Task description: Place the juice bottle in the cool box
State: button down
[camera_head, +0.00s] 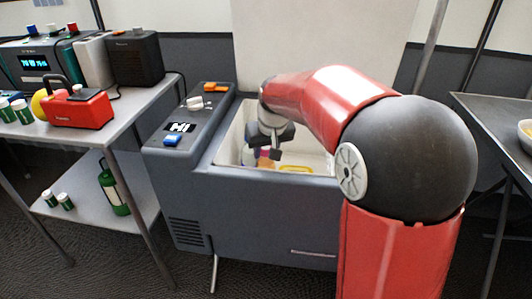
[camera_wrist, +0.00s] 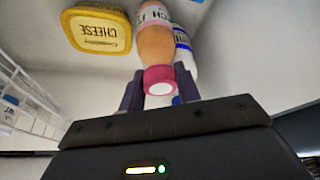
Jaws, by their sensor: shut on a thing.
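The cool box (camera_head: 262,205) is a grey chest with its white lid (camera_head: 325,45) raised. My gripper (camera_head: 272,150) reaches down inside it. In the wrist view my gripper (camera_wrist: 160,88) is shut on the juice bottle (camera_wrist: 156,42), a peach-coloured bottle with a pink cap and a white label. The cap end is towards the wrist camera. The bottle also shows small in the head view (camera_head: 265,160), inside the box opening. Whether its base touches the box floor cannot be told.
Inside the box, a yellow cheese tub (camera_wrist: 97,30) lies left of the bottle, and a white and blue container (camera_wrist: 184,52) is close behind it. A white wire basket (camera_wrist: 22,95) is at the left. A side table (camera_head: 120,112) stands left of the box, another table (camera_head: 500,125) right.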

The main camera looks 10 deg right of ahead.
jog(key=shift+f, duration=0.3)
jog(key=shift+f, duration=0.15)
jog(key=c, duration=1)
grip_release()
